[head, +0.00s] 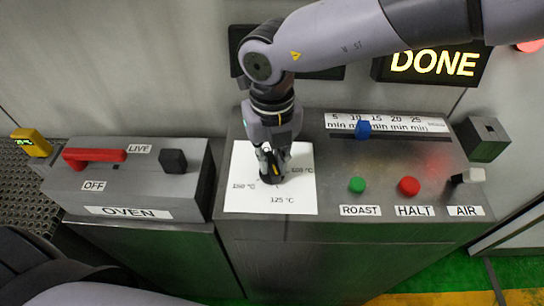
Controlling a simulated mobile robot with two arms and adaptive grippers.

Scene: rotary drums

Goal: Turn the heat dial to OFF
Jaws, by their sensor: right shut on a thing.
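The heat dial's white plate (237,206) lies on top of the grey console, with temperature marks around its middle. One mark reads 125 °C at the front. Marks at the left and right are small and hard to read. My right gripper (271,172) points down over the middle of this plate and is shut on the dark dial knob. The gripper covers most of the knob, so its pointer direction cannot be told. No OFF mark shows on the plate; the rear part is behind the gripper. My left gripper is not in view.
Right of the plate are a blue slider knob (363,130), a green ROAST button (357,185), a red HALT button (409,186) and an AIR switch (470,176). The oven box (150,193) at the left has a red handle (94,155). A sign (432,64) reads DONE.

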